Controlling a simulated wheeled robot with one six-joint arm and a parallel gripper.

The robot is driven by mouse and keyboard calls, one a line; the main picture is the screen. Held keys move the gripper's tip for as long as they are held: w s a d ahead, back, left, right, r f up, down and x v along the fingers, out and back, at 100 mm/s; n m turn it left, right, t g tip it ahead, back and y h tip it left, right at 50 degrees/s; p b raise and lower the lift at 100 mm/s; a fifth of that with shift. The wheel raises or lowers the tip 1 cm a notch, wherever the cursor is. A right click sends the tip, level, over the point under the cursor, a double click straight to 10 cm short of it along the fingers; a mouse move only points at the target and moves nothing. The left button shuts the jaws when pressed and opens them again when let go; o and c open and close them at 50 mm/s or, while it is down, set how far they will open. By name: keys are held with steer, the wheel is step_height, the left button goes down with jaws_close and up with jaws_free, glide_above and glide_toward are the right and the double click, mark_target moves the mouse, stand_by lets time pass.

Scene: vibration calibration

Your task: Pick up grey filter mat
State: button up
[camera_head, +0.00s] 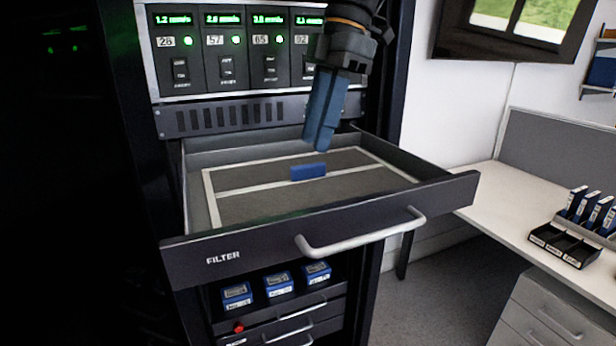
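The grey filter mat (265,203) lies flat in the open drawer (365,229) labelled FILTER. It has a pale border and a pale bar across its middle. A small blue grip tab (308,172) stands up from that bar. My gripper (320,147) hangs down over the back of the drawer, its blue fingers pointing down. The fingertips are above and slightly behind the tab and appear apart from it. The fingers overlap in this view, so the gap between them cannot be judged. Nothing is seen held between them.
A panel (228,117) with green readouts and switches is above the drawer. The drawer front carries a bar handle (360,237). Blue boxes (278,285) sit below. A desk (505,214) with a black tray (563,245) stands at right.

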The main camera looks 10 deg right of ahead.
mark_target(309, 165)
steer(key=p+x, duration=0.2)
steer(key=x, duration=0.3)
steer(key=shift+s, duration=0.2)
steer(key=shift+c, duration=0.4)
jaws_close()
